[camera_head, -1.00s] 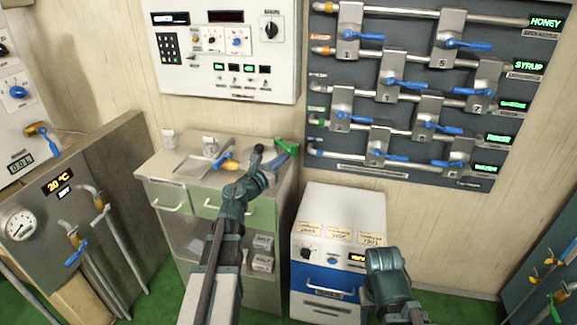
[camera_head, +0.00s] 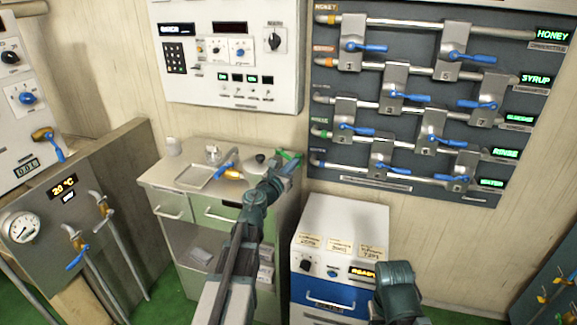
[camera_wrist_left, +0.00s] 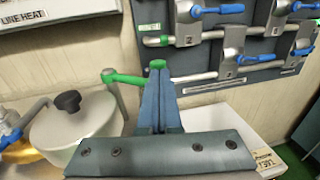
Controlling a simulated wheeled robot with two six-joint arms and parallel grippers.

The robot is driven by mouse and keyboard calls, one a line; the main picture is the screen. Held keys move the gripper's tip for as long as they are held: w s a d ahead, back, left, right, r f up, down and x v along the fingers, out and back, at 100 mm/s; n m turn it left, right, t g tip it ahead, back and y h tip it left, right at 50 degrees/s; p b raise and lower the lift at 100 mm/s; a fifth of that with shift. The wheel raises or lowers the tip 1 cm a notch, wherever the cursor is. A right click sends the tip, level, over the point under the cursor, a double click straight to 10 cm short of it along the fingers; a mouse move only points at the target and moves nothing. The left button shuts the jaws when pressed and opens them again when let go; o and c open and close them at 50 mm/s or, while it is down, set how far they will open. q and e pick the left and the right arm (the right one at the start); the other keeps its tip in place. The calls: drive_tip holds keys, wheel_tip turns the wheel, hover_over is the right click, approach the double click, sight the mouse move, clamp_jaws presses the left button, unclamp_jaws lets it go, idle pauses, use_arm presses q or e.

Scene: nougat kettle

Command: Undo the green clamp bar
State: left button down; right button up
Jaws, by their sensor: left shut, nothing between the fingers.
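The green clamp bar (camera_head: 288,158) is at the back right corner of the counter, beside the lidded kettle. In the left wrist view the green bar (camera_wrist_left: 124,79) runs sideways behind my fingers, with a green end showing just above their tips. My left gripper (camera_head: 279,166) is at the bar in the head view. Its fingers (camera_wrist_left: 157,78) are shut with nothing between them, and they hide part of the bar. I cannot tell whether they touch it. The kettle lid (camera_wrist_left: 75,125) with its black knob is left of the fingers. My right gripper's fingers do not show.
A tray (camera_head: 193,177) and a blue-handled valve (camera_head: 229,168) are on the counter to the left. A panel of pipes and blue levers (camera_head: 415,100) is on the wall behind. A white and blue cabinet (camera_head: 338,260) stands right of the counter.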

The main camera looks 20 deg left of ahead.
use_arm(q)
drive_tip(key=w+d+y, duration=0.1)
drive_tip(key=w+d+n+y, duration=0.1)
drive_tip(key=w, duration=0.1)
drive_tip(key=shift+w+d, duration=0.2)
drive_tip(key=shift+d, duration=0.15)
